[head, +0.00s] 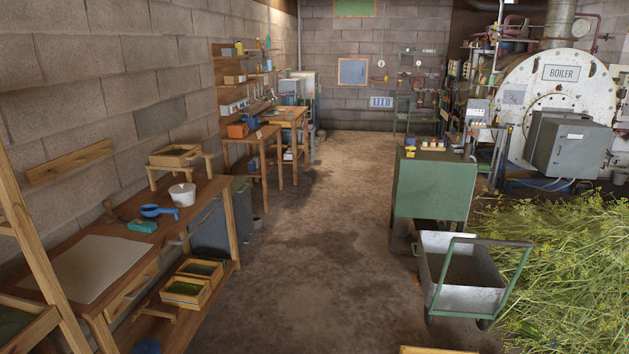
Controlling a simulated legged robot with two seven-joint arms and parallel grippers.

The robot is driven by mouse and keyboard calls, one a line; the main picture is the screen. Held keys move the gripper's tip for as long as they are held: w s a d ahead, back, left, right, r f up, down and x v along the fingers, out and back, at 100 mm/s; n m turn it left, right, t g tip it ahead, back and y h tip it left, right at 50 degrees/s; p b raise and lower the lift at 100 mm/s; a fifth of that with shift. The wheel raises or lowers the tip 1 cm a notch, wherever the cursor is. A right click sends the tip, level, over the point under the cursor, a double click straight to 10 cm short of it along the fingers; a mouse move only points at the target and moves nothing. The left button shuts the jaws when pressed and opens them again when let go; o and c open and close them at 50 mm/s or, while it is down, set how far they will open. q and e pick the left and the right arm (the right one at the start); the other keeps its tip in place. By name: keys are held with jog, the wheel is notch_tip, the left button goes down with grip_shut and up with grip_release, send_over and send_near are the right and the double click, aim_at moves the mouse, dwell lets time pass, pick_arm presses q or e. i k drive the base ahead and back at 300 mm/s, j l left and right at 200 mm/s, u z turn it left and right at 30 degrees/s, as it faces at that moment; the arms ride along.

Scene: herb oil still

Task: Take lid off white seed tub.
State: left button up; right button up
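A small white tub (183,195) stands upright on the wooden bench (215,190) at the left, near its far end. It is too small in the view to tell whether a lid sits on its top. Neither of my grippers shows in the head view, and nothing is seen touching the tub.
Beside the tub are a blue scoop (158,211), a teal block (142,226) and a wooden-framed sieve (175,156) on a stand. A pale sheet (88,266) covers the near bench. The floor (300,270) is clear up to a metal cart (462,270).

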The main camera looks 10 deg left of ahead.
aim_at(180, 189)
jog(key=i+j+u, duration=0.3)
jog(key=i, duration=1.05)
jog(key=i+l+u, duration=0.15)
jog(key=i+u, duration=0.15)
jog(key=i, duration=1.05)
jog(key=i+l, duration=0.1)
jog(key=i, duration=0.8)
jog(key=i+l, duration=0.1)
jog(key=i, duration=0.8)
jog(key=i+u, duration=0.65)
jog(key=u, duration=0.2)
jog(key=i+l+u, duration=0.25)
jog(key=u, duration=0.15)
jog(key=i, duration=0.05)
